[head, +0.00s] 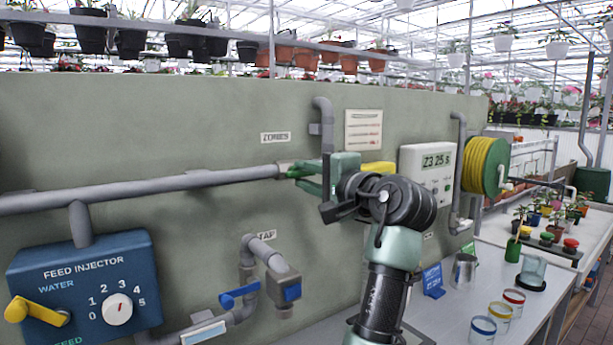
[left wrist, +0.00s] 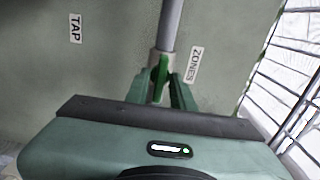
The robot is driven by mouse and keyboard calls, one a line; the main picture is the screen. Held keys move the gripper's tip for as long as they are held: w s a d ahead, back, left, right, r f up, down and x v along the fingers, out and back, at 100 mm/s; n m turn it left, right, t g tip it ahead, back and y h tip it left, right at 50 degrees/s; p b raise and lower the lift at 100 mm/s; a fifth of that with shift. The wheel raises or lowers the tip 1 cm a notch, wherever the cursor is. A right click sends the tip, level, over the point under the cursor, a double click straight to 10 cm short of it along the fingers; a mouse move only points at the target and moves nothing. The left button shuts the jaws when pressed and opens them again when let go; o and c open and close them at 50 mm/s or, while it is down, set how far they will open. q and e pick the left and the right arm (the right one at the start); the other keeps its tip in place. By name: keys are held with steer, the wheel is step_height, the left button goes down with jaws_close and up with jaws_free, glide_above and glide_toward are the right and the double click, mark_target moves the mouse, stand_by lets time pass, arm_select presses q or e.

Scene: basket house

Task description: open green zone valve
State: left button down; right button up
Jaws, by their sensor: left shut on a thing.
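The green zone valve handle (head: 299,171) is on the grey pipe below the ZONES label, at the wall. My left gripper (head: 297,176) is at this valve, its fingers partly overlapping it in the head view. In the left wrist view the green handle (left wrist: 161,76) stands between the two green fingers of my left gripper (left wrist: 161,88), lined up with the pipe (left wrist: 171,25). The left gripper is shut on the handle. My wrist and arm hide part of the pipework to the right. My right gripper is not in view.
A yellow part (head: 378,168) shows just behind my gripper. A controller box (head: 428,178) reads Z3 25 s. The blue feed injector (head: 85,290) is at lower left, the blue-handled tap (head: 240,295) below. The bench (head: 455,318) holds a metal cup (head: 465,270) and several glasses.

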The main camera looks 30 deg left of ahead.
arm_select(q)
steer(key=shift+f, duration=0.1)
steer(key=c, duration=1.5)
jaws_free()
steer(key=b+v, duration=0.1)
steer(key=v, duration=0.7)
steer(key=shift+b, duration=0.35)
steer(key=shift+w, duration=0.1)
